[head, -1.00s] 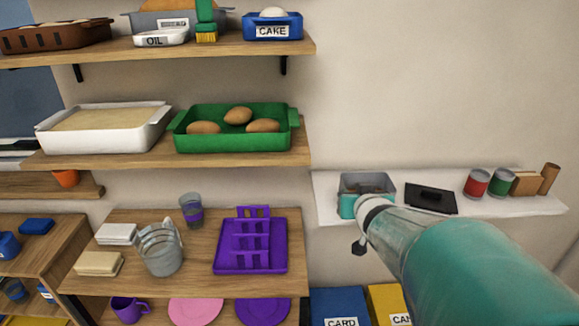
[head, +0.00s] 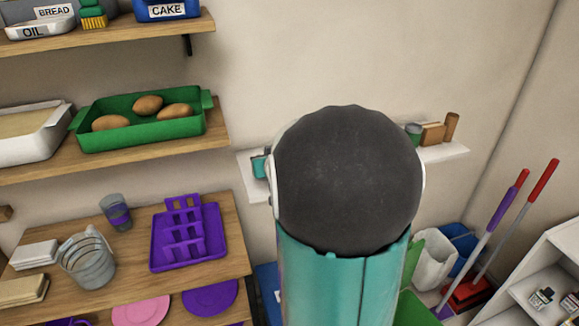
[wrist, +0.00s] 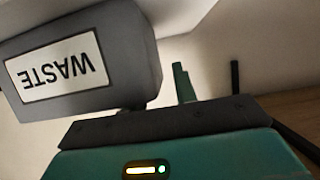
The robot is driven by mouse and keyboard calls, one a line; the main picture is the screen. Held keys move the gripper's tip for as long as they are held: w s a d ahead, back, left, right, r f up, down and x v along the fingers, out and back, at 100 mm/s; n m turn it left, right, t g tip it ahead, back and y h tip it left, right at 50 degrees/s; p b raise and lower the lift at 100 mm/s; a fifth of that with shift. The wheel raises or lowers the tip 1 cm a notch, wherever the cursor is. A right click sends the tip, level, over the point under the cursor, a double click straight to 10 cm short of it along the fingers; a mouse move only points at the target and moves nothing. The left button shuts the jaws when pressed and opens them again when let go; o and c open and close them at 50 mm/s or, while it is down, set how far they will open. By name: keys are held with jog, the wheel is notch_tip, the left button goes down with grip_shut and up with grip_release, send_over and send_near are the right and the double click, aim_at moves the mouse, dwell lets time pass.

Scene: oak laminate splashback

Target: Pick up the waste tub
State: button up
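The waste tub (wrist: 85,62) is grey with a white label reading WASTE, upside down in the wrist view. It fills the upper left there, against a white surface at the top. My gripper (wrist: 185,85) shows as a teal body with a dark band and a teal finger-like piece standing close beside the tub's right end. I see no clear second finger, so whether it is open or shut on the tub is unclear. In the head view my arm hides the tub; a teal bit at the shelf's left end looks like part of my gripper.
The white wall shelf (head: 250,183) also bears a green can (head: 413,131), a tan box (head: 432,134) and a brown cylinder (head: 451,127). To the left are a purple rack (head: 186,240) and a green tray (head: 140,137). Long-handled tools (head: 511,205) stand at right.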

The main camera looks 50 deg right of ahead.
grip_shut()
jog(key=shift+w+r, duration=0.1)
jog(key=shift+r, duration=0.1)
